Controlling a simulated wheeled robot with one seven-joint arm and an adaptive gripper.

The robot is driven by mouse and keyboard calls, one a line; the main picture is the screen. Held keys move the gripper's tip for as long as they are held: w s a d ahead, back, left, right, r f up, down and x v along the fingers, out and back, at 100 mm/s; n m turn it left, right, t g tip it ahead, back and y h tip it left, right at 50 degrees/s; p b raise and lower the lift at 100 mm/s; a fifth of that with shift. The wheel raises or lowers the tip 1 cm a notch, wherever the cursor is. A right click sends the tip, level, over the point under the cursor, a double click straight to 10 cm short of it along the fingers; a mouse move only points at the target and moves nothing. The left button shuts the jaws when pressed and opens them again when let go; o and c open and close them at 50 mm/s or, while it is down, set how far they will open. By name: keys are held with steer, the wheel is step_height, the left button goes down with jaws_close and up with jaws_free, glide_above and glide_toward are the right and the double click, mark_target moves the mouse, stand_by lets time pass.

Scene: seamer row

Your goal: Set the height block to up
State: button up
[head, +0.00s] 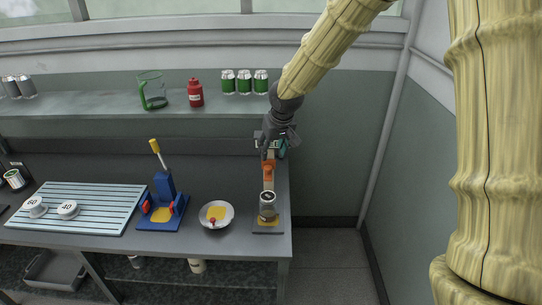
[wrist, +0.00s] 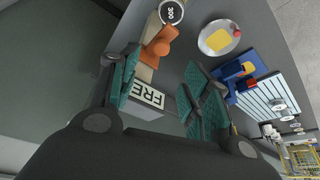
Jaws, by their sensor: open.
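An orange part (head: 268,172) stands at the back of a grey stand (head: 268,230) at the right end of the bench. No label shows which part is the height block; this orange part is nearest my gripper. A can (head: 267,205) stands on the stand in front of it. My gripper (head: 274,145) is just above and behind the orange part, partly covering it. In the wrist view my gripper (wrist: 164,75) is open, and the orange part (wrist: 157,42) lies beyond the fingertips, apart from them.
A bowl (head: 216,214), a blue fixture with a yellow-tipped lever (head: 163,190) and a striped board (head: 85,208) with two numbered discs stand to the left. A shelf (head: 110,103) above carries cans, a jug and a red bottle. Clear floor lies right of the bench.

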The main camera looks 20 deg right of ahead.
steer(key=shift+v, duration=1.45)
